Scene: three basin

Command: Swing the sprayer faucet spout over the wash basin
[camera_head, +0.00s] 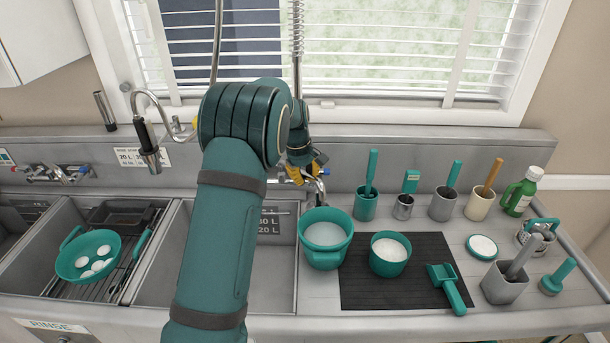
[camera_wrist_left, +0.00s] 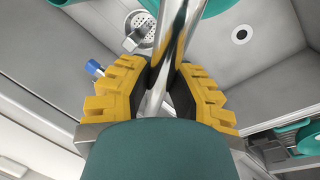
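My left arm covers the middle of the head view, and my left gripper (camera_head: 305,172) is at the back of the sink, just right of the arm. In the left wrist view its yellow fingers (camera_wrist_left: 163,88) stand on both sides of a shiny metal spout tube (camera_wrist_left: 178,28), with the dark pads against it. In the head view the spout end (camera_head: 322,188) shows beside the fingers, near the basin's back right corner. A coiled sprayer hose (camera_head: 297,40) rises above the gripper. The middle basin (camera_head: 165,262) is partly hidden by my arm. My right gripper is out of view.
A curved faucet with a black nozzle (camera_head: 147,145) stands at the back left. The left basin holds a teal colander (camera_head: 68,262) on a rack. Right of the middle basin stand a teal pot (camera_head: 325,257), a teal bowl (camera_head: 390,268) on a dark mat (camera_head: 362,292), and several brush holders.

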